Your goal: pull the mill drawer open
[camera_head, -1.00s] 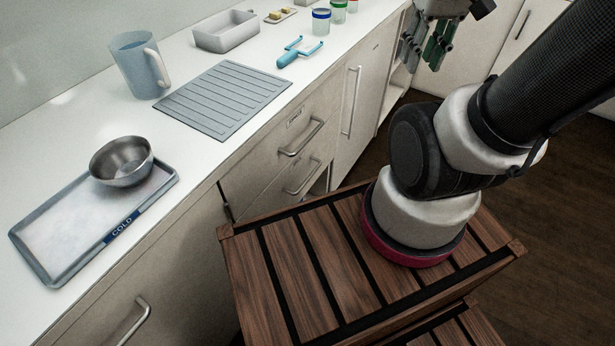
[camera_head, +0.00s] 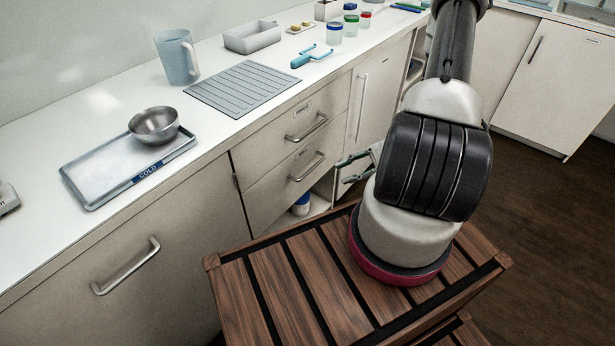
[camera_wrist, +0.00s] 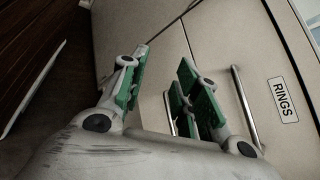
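Two shut cream drawers with bar handles sit one above the other under the counter. In the wrist view, the upper drawer's label (camera_wrist: 283,99) reads RINGS, and its handle (camera_wrist: 242,105) stands beside it. The lower drawer (camera_head: 278,192) has a bar handle (camera_head: 307,167); its label is too small to read in the head view. I cannot confirm which drawer is the mill drawer. My gripper (camera_head: 346,169) is open and empty, to the right of the lower handle. In the wrist view, my gripper (camera_wrist: 165,90) has its green-padded fingers spread before the lower front, partly hiding the lower handle.
A slatted wooden platform (camera_head: 262,283) lies under my arm's base. An open shelf space with a blue-and-white container (camera_head: 301,204) is below the drawers. A tray (camera_head: 88,184), a metal bowl (camera_head: 154,125) and a jug (camera_head: 178,60) stand on the counter. Dark floor lies to the right.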

